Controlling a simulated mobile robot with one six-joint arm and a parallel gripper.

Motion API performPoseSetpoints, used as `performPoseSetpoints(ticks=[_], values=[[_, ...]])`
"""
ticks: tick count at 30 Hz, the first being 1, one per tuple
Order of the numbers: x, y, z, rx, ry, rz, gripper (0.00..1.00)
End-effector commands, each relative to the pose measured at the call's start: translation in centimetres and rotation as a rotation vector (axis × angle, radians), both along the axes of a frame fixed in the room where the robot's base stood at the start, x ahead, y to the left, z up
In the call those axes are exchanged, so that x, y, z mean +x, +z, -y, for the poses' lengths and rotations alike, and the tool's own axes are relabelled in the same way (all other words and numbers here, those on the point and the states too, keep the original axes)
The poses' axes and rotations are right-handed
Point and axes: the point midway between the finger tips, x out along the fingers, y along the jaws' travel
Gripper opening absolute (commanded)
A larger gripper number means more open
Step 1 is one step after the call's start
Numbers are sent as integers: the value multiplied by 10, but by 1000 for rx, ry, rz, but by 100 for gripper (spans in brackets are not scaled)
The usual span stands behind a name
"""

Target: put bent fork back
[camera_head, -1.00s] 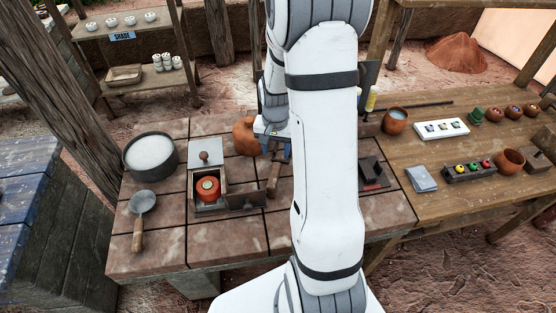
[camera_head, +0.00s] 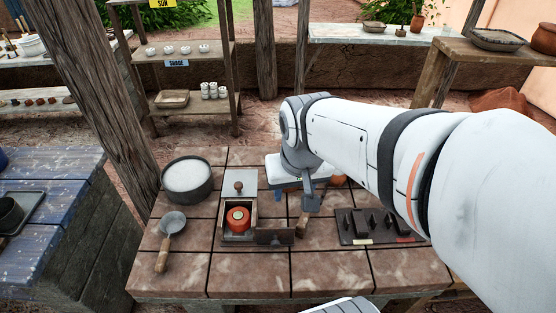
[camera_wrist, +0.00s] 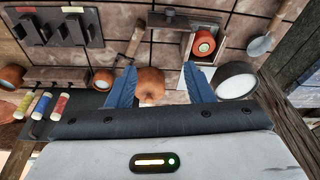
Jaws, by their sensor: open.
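A short wooden-handled tool (camera_head: 303,223) lies on the tiled table, right of the small open kiln box (camera_head: 238,228). In the wrist view the tool (camera_wrist: 135,40) shows a dark head, but I cannot tell whether it is the bent fork. A dark rack (camera_head: 372,226) with upright blocks and yellow and red labels stands farther right; it also shows in the wrist view (camera_wrist: 62,28). My gripper (camera_head: 296,196) is over the back of the table. In the wrist view its blue fingers (camera_wrist: 160,86) are apart, with nothing held; a round orange-brown pot (camera_wrist: 150,82) shows beyond them.
A bowl of white material (camera_head: 188,178) and a ladle (camera_head: 170,230) are at the table's left. An orange pot (camera_head: 238,218) sits in the box. A wooden post (camera_head: 118,115) rises behind the left edge.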

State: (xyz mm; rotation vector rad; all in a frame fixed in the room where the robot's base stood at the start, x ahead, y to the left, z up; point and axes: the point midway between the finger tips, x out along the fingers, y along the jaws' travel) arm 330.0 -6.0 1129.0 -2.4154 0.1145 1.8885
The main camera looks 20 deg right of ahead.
Motion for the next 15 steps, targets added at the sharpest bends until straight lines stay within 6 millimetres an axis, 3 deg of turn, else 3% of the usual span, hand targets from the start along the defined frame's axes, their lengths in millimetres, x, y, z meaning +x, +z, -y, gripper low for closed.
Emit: performPoseSetpoints(ticks=[3,6,15], values=[[-21,8,-9,-11,68,31,47],[-30,10,-5,-16,94,41,47],[-33,11,-6,-18,105,44,47]])
